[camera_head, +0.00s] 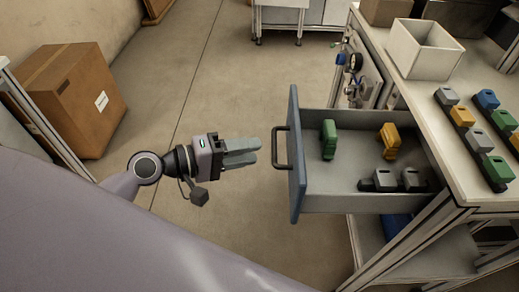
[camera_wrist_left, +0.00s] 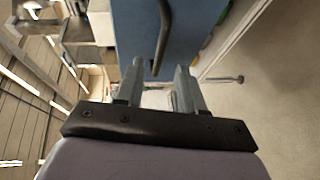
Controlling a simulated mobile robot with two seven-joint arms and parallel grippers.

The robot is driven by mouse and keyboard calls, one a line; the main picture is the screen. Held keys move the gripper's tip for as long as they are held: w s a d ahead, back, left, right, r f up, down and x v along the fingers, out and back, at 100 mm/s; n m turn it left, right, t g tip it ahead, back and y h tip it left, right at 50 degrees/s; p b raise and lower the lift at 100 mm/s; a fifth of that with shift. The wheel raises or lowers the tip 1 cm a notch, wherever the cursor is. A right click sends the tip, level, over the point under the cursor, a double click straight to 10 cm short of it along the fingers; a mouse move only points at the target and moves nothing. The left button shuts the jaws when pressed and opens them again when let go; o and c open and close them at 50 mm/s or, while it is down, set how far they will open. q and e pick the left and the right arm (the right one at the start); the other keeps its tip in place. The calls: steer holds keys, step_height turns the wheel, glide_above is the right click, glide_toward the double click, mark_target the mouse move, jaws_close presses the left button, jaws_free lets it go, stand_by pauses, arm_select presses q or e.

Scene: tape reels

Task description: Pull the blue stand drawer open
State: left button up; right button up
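The stand drawer (camera_head: 345,182) is pulled well out of the stand on the right in the head view. Its blue front panel (camera_head: 295,185) faces left and carries a dark bar handle (camera_head: 277,148). In the left wrist view the blue front (camera_wrist_left: 195,30) fills the top middle, with the handle (camera_wrist_left: 163,40) ahead of the fingers. My left gripper (camera_head: 258,151) is left of the handle, a short gap away, with its fingers pointing at it. The fingers (camera_wrist_left: 160,68) are apart and hold nothing. My right gripper is not in view.
The drawer holds a green piece (camera_head: 328,140), a yellow piece (camera_head: 389,140) and grey-black pieces (camera_head: 383,181). On the table above (camera_head: 425,95) are an open white bin (camera_head: 423,52) and rows of coloured pieces. A cardboard box (camera_head: 68,98) stands at left; the floor between is clear.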

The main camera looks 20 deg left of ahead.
arm_select(q)
steer(key=shift+v, duration=1.5)
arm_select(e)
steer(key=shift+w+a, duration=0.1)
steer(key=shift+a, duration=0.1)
